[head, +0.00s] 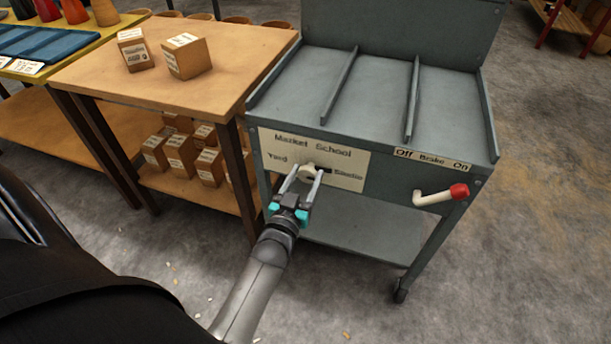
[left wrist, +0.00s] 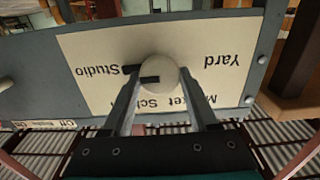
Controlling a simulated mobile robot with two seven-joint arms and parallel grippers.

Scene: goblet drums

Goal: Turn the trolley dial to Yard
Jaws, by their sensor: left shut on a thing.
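The grey trolley (head: 370,90) has a cream dial plate (head: 350,182) on its front, lettered Market, School, Yard and Studio. The pale round dial (head: 307,171) is at the plate's middle, and its dark pointer is towards Studio on the right. My left gripper (head: 305,175) is shut on the dial, one finger on each side. In the left wrist view the plate is upside down; the dial (left wrist: 160,74) is between the fingers, and the dark pointer (left wrist: 134,69) is on the Studio side, away from Yard. My right gripper is out of view.
A brake lever (head: 440,195) with a red tip sticks out right of the plate, under an Off Brake On label (head: 432,160). A wooden table (head: 230,45) with boxes stands close on the trolley's left. The floor (head: 540,220) to the right is clear.

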